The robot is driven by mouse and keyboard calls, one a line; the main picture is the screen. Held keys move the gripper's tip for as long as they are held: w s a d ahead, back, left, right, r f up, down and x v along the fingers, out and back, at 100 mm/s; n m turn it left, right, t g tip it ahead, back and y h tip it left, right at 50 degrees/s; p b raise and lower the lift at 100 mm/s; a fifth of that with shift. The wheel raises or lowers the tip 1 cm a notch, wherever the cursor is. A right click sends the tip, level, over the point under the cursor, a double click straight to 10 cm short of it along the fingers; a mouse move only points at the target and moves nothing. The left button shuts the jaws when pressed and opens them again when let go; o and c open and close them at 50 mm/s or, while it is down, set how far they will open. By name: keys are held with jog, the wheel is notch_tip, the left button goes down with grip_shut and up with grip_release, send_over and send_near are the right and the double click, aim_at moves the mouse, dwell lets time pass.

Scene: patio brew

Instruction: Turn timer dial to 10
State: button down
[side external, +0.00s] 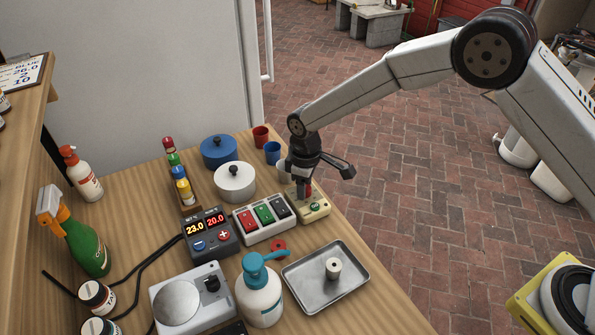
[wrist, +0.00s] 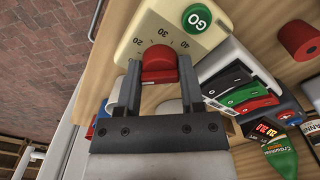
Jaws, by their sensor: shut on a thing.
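The timer is a cream box (wrist: 172,17) with a red dial (wrist: 158,62) and a green GO button (wrist: 197,17). In the side view the timer (side external: 318,211) stands at the table's right edge. My gripper (wrist: 159,75) points down over it and is shut on the red dial, one finger on each side. In the side view my gripper (side external: 304,190) hides part of the dial. The scale marks 20, 30 and 40 show around the dial; a mark for 10 is not visible. I cannot tell where the dial points.
A switch box (side external: 265,219) with red, green and dark rockers stands just left of the timer. A blue pot (side external: 219,151), a white pot (side external: 235,183) and a blue cup (side external: 272,153) stand behind. A metal tray (side external: 305,298) and a pump bottle (side external: 260,292) are in front.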

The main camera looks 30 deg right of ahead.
dwell(0.4)
jog(key=shift+c, duration=2.4)
grip_release()
jog(key=shift+r, duration=0.15)
notch_tip(320, 180, up, 7)
jog(key=shift+r, duration=0.3)
